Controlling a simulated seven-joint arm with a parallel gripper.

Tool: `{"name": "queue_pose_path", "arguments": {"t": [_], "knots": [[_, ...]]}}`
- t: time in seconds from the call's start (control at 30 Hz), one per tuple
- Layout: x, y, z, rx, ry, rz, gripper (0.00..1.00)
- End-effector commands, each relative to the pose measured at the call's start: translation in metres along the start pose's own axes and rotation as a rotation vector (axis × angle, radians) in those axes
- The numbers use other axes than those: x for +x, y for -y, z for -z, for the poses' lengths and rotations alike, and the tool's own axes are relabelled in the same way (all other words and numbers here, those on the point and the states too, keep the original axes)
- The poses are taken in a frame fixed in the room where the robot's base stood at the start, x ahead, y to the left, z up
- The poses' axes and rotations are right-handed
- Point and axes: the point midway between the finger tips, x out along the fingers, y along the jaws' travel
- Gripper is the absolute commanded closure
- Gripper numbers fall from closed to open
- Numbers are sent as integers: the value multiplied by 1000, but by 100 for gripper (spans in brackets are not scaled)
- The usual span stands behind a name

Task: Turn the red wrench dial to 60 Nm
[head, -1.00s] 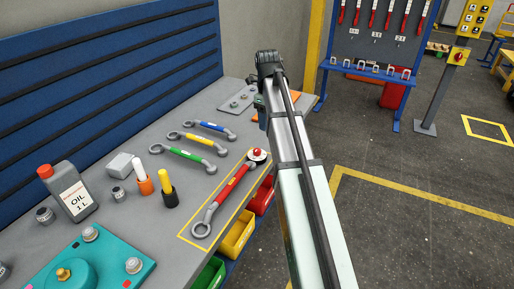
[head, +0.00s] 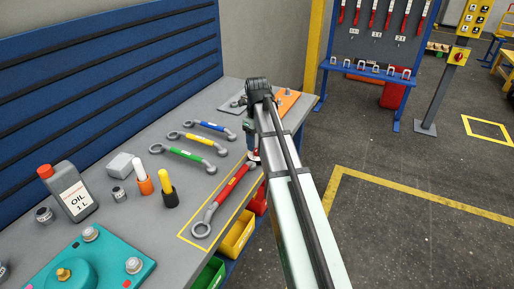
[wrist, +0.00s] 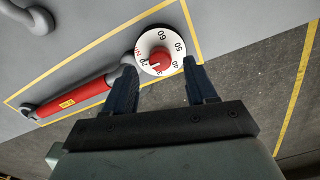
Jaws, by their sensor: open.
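The red wrench (head: 232,185) lies on the grey bench inside a yellow outline. Its red handle also shows in the wrist view (wrist: 75,98). At its end is a white dial (wrist: 165,36) with a red knob (wrist: 160,57) and numbers including 40, 50 and 60. A small pale mark shows on the knob's lower side, away from the 60; its exact reading is too small to tell. My gripper (wrist: 160,66) is open, its two dark fingers apart at either side of the dial's lower edge. In the head view, my gripper (head: 252,150) mostly hides the dial.
Green (head: 184,154), yellow (head: 196,139) and blue (head: 211,127) wrenches lie behind the red one. An oil bottle (head: 72,190), marker holders and a teal housing (head: 95,255) stand to the left. Bins (head: 237,235) hang below the bench's front edge.

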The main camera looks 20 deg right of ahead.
Motion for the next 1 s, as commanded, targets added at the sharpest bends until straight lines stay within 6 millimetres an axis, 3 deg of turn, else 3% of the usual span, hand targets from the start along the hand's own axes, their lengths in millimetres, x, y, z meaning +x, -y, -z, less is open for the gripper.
{"name": "queue_pose_path", "arguments": {"t": [0.3,0.7,1.0], "knots": [[30,0,0,-1,0,0,44],[34,0,0,-1,0,1,44],[33,0,0,-1,0,0,72]]}}
